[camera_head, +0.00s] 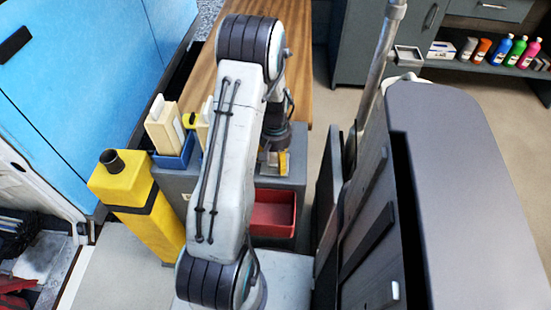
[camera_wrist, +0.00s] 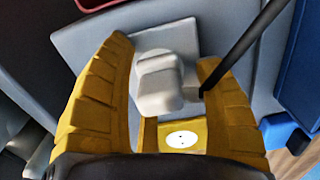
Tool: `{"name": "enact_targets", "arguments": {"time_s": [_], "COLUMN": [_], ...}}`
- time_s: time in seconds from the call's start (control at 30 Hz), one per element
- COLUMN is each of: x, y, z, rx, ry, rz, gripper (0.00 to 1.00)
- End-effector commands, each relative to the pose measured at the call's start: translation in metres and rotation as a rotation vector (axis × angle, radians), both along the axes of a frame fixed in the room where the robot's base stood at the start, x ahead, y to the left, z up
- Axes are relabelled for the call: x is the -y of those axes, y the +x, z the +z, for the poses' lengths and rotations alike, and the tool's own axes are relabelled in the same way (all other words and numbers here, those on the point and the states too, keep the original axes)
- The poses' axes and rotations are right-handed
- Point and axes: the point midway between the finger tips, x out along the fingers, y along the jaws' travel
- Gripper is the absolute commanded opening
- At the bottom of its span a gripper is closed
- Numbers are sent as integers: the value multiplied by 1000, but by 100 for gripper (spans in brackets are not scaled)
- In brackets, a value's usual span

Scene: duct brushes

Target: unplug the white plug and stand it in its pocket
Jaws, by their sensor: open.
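The white plug (camera_wrist: 160,82) sits against a light grey square plate (camera_wrist: 172,38) in the wrist view. My gripper (camera_wrist: 170,88) is open, with one yellow finger on each side of the plug. A gap shows between the left finger and the plug; I cannot tell whether the right finger touches it. A black rod or cord (camera_wrist: 246,45) runs from near the plug to the upper right. In the head view my gripper (camera_head: 274,164) is over the grey unit, and my arm hides the plug there. I cannot tell which opening is the plug's pocket.
A blue holder (camera_head: 176,159) with cream upright pieces (camera_head: 164,126) stands left of my arm. A red bin (camera_head: 271,213) is in front of the grey unit. A yellow box with a black pipe (camera_head: 120,185) stands at left. A dark grey cabinet (camera_head: 470,190) fills the right.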

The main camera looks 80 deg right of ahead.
Motion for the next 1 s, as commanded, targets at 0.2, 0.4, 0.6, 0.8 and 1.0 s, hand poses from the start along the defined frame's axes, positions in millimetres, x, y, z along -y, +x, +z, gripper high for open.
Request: {"name": "enact_targets", "arguments": {"time_s": [0.2,0.4,0.6,0.8,1.0], "x": [0,0,0,0,0], "y": [0,0,0,0,0], "z": [-1,0,0,0,0], "rx": [0,0,0,0,0], "ry": [0,0,0,0,0], "rz": [0,0,0,0,0], "gripper": [64,64,54,36,18]}}
